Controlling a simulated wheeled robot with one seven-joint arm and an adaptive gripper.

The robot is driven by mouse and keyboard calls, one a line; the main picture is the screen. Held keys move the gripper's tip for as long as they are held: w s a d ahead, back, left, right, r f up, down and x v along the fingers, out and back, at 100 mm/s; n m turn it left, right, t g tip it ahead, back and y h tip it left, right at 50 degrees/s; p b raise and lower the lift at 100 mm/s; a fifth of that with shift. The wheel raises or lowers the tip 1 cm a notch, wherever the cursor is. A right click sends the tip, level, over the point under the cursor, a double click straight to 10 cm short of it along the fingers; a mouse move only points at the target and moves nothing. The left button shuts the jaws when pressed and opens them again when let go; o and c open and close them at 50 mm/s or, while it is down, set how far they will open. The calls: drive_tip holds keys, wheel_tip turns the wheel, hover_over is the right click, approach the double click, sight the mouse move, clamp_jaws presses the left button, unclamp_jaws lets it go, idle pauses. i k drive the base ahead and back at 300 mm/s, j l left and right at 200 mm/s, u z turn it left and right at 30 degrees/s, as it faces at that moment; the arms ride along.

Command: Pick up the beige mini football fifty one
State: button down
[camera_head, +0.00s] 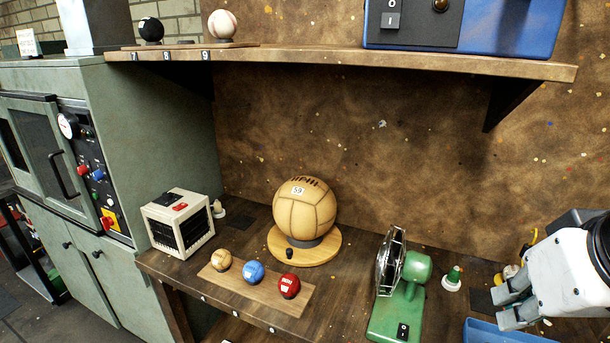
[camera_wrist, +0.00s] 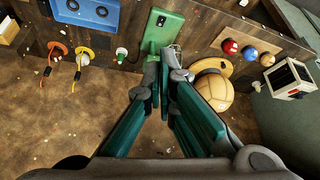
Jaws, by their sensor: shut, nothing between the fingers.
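The beige mini football (camera_head: 221,259) sits at the left end of a small wooden board (camera_head: 261,298), beside a blue ball (camera_head: 253,272) and a red ball (camera_head: 289,286). Any number on it is too small to read. It also shows in the wrist view (camera_wrist: 267,60), at the upper right. My gripper (camera_head: 506,306) is at the lower right in the head view, well away from the balls. In the wrist view its fingertips (camera_wrist: 164,68) are close together with nothing between them.
A large beige ball (camera_head: 304,212) marked 59 stands on a round wooden base behind the board. A green machine (camera_head: 404,305) stands between the balls and my gripper. A cream box (camera_head: 178,224) is at the left. A shelf (camera_head: 330,58) runs above.

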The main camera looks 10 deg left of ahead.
sight(221, 259)
drive_tip(key=i+j, duration=0.1)
drive_tip(key=j, duration=0.3)
drive_tip(key=i+j, duration=0.15)
drive_tip(key=j, duration=0.2)
drive_tip(key=i+j, duration=0.1)
drive_tip(key=j, duration=0.3)
drive_tip(key=i+j, duration=0.1)
drive_tip(key=j, duration=0.3)
drive_tip(key=u, duration=0.05)
